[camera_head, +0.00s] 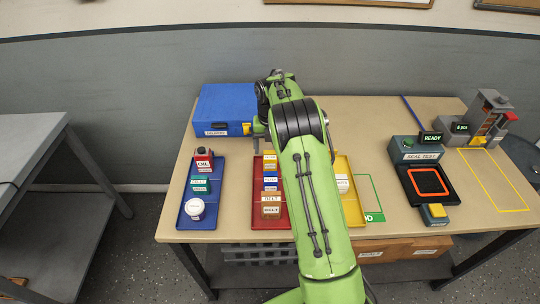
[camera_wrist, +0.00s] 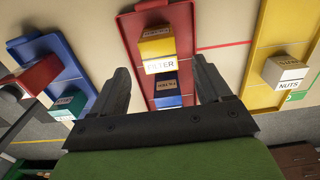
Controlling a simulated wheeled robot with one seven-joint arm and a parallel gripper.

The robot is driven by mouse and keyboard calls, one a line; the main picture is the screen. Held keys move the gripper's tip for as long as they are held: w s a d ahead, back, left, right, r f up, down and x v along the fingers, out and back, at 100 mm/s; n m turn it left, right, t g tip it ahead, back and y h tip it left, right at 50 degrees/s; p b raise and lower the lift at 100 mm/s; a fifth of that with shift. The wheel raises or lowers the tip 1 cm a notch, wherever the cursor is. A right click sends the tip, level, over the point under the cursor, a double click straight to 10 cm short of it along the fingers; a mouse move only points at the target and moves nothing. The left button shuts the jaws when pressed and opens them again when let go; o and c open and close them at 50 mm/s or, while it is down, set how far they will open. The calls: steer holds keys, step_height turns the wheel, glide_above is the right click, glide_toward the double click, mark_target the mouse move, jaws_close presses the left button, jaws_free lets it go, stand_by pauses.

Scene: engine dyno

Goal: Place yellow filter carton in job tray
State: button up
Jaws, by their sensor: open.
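The yellow filter carton (camera_head: 269,163) stands in the red tray (camera_head: 257,195), at the far end of its row. In the wrist view the yellow filter carton (camera_wrist: 156,47) lies ahead of my gripper (camera_wrist: 163,68), roughly between the lines of its two fingers. The fingers are apart with nothing held between them. A blue filter carton (camera_wrist: 167,88) sits just nearer than the yellow one. My arm hides most of my gripper in the head view. No tray is readably marked as the job tray.
A blue tray (camera_head: 184,217) holds a red oil bottle, a green carton and a white jar. A yellow tray (camera_head: 354,211) holds a nuts carton (camera_head: 342,184). A brown belt carton (camera_head: 271,205) stands in the red tray. A blue case (camera_head: 225,108) and seal tester (camera_head: 417,148) flank the trays.

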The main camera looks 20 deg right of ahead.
step_height(320, 180, up, 6)
steer(key=p, duration=0.1)
step_height(320, 180, up, 11)
steer(key=m+t, duration=0.2)
steer(key=m, duration=0.6)
glide_above(270, 156)
steer(key=s+a, duration=0.4)
steer(key=s, duration=0.2)
steer(key=s+a+r+m+t, duration=0.1)
steer(key=s+a+r+m, duration=0.35)
steer(key=s+m, duration=0.3)
steer(key=s+a+f+m+t, duration=0.1)
steer(key=s+a+m+t, duration=0.1)
steer(key=s+m, duration=1.4)
steer(key=s, duration=0.5)
steer(key=shift+f+t, duration=0.3)
steer(key=shift+f, duration=0.05)
steer(key=shift+s+a+r, duration=0.1)
steer(key=shift+r, duration=0.2)
